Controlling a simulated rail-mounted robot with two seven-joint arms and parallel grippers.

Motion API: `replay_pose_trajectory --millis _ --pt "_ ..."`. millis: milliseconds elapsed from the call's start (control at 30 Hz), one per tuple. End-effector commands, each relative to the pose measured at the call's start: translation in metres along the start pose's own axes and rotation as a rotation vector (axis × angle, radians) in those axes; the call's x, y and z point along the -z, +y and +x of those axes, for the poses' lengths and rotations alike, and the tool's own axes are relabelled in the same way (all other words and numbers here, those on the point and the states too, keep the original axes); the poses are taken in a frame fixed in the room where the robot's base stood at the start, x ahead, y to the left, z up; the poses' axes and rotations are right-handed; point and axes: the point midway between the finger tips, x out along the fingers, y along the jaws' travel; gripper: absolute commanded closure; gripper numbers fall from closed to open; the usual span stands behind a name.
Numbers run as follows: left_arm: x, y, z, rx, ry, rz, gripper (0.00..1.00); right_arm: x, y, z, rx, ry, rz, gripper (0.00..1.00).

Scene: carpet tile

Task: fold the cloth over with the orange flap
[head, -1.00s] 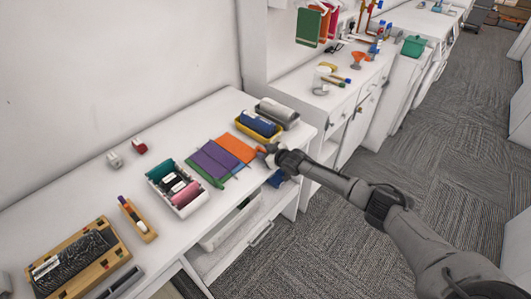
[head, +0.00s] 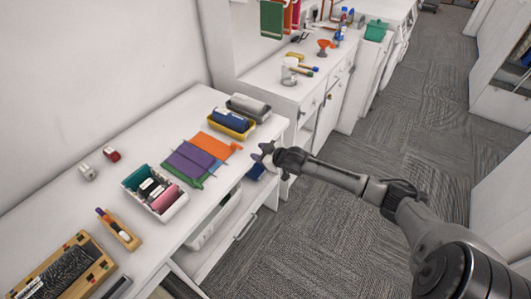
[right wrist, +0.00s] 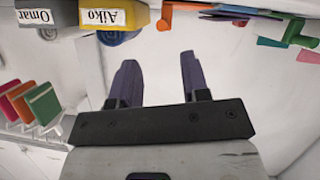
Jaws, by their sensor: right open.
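The cloth lies on the white counter in the head view. The flat orange flap (head: 213,146) lies beside the purple part, on the side towards the yellow bin. My right gripper (head: 262,155) is open and empty, near the counter's front edge, to the right of the flap and apart from it. In the right wrist view its two fingers (right wrist: 160,82) are spread with nothing between them. My left gripper is not in view.
A yellow bin (head: 247,132) and a grey bin (head: 236,104) with rolls stand behind the flap. A white box (head: 166,210) of coloured rolls stands left of the cloth. A wooden holder (head: 132,243) lies nearer. Bare counter lies behind the cloth.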

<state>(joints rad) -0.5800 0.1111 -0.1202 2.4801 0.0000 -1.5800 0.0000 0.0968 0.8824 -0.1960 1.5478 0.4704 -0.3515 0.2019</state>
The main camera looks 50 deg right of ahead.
Motion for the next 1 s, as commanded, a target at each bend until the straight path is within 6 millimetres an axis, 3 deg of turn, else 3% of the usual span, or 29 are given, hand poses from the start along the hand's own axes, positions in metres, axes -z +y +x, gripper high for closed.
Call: replay_pose_trajectory --millis 333,1000 --pt "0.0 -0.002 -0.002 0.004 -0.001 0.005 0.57 -0.001 0.0 -0.026 0.0 -0.002 0.0 0.58" --pt "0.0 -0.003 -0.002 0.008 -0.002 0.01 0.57 -0.001 0.0 -0.028 0.0 -0.001 0.0 0.58"
